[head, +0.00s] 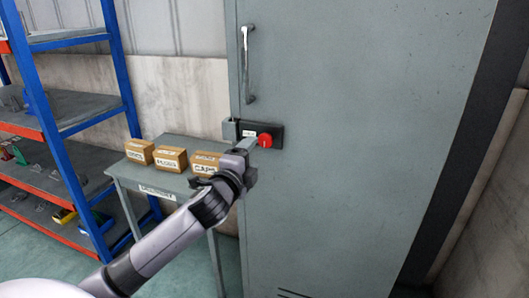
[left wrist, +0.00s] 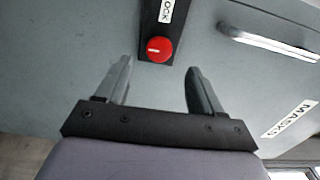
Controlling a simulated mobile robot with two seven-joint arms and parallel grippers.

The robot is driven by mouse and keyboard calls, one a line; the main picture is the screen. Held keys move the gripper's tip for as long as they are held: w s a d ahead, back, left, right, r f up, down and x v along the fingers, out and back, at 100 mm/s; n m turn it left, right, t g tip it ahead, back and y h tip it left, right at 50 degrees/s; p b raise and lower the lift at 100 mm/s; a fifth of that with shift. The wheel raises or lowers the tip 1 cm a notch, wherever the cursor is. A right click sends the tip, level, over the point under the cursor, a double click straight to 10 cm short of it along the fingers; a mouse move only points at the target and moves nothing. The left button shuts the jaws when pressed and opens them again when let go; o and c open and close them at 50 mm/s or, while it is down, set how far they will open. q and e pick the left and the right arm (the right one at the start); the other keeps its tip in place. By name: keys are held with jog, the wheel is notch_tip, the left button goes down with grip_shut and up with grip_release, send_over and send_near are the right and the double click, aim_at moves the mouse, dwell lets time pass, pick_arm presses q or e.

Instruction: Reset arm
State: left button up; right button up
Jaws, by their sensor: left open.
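My left gripper (head: 243,148) reaches in from the left and is in front of the grey cabinet door. In the left wrist view the left gripper (left wrist: 158,85) is open, with nothing between its two fingers. A red round knob (head: 265,140) sits on a black lock plate (head: 278,131) on the cabinet (head: 360,150). In the left wrist view the red knob (left wrist: 160,49) lies just beyond the fingertips, apart from them. A label reading LOCK (left wrist: 167,10) is on the plate. My right gripper is not in view.
A grey table (head: 160,190) left of the cabinet carries three small labelled cardboard boxes (head: 171,158). A blue and orange shelf rack (head: 80,150) with parts stands at the far left. The cabinet has a vertical metal handle (head: 247,65) above the lock.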

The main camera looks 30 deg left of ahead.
pick_arm(q)
jog(key=s+d+f+n+g+h, duration=0.1)
jog(key=s+d+f, duration=0.1)
jog(key=f, duration=0.3)
jog(key=s+d+f+n+g+h, duration=0.1)
jog(key=s+d+f, duration=0.15)
jog(key=f, duration=0.35)
jog(key=s+d+f+n+g+h, duration=0.2)
jog(key=s+d+f+n, duration=0.3)
jog(key=s+f, duration=0.5)
jog(key=s+d+f+n+g+h, duration=0.2)
jog(key=s+d+f+n, duration=0.3)
jog(key=s+d+f, duration=0.3)
jog(key=s+f+g, duration=0.1)
jog(key=s+f, duration=0.1)
jog(key=s, duration=0.1)
jog(key=shift+s+d+f+n+h, duration=0.15)
jog(key=shift+s+f+n+h, duration=0.15)
jog(key=shift+s+n, duration=0.1)
jog(key=shift+w, duration=0.1)
